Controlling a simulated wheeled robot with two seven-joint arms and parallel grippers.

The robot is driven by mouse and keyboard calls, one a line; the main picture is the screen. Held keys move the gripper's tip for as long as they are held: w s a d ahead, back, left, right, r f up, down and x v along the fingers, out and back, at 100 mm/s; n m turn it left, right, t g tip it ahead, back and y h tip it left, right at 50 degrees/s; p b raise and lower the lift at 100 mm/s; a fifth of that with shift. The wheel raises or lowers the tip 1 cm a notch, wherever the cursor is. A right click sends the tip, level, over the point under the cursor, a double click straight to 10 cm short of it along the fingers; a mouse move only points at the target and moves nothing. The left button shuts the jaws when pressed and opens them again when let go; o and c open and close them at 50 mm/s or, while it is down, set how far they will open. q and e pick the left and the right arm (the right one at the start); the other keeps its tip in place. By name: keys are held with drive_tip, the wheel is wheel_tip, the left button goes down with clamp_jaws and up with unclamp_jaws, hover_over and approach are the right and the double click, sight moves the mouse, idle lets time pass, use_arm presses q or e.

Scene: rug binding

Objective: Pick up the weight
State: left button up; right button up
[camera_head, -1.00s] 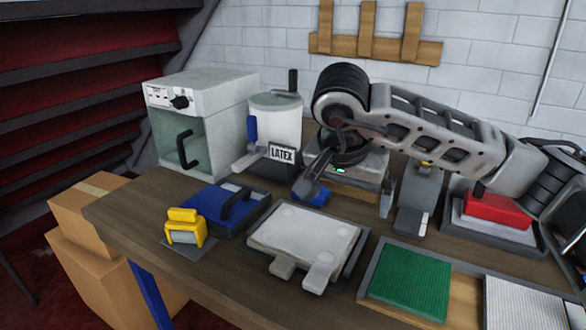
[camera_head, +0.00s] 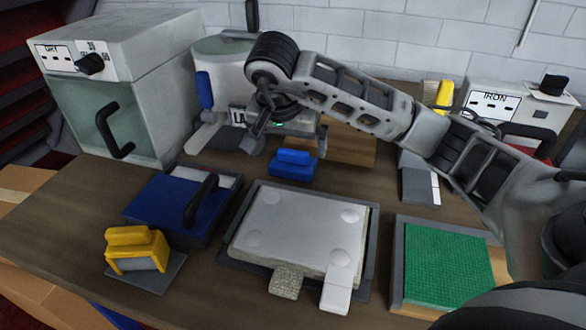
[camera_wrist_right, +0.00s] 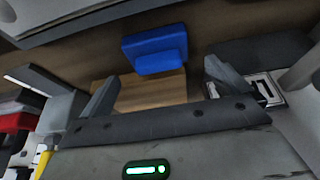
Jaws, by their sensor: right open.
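A small blue block with a raised grip on top (camera_head: 292,165), which looks like the weight, sits on the wooden table just behind the white plate. My right gripper (camera_head: 287,142) is open and empty, just beyond the block in the head view, with a finger towards each side. In the right wrist view the block (camera_wrist_right: 155,52) shows whole, ahead of the open fingertips (camera_wrist_right: 160,85) and roughly between their lines, with none of it held. My left gripper is not in view.
A white plate on a dark tray (camera_head: 240,262) lies in front of the block. A blue tool with a black handle (camera_head: 165,212) and a yellow tool (camera_head: 135,245) stand left. A green pad (camera_head: 445,262) lies right. A white canister (camera_head: 225,70) and a glass-fronted cabinet (camera_head: 140,130) stand behind.

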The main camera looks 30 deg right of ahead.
sight(293, 150)
drive_tip(key=shift+p+x, duration=0.35)
drive_tip(key=shift+x, duration=2.5)
drive_tip(key=shift+d, duration=0.2)
drive_tip(key=c, duration=1.4)
drive_tip(key=shift+w+r, duration=0.1)
drive_tip(key=shift+r, duration=0.05)
drive_tip(key=c, duration=0.3)
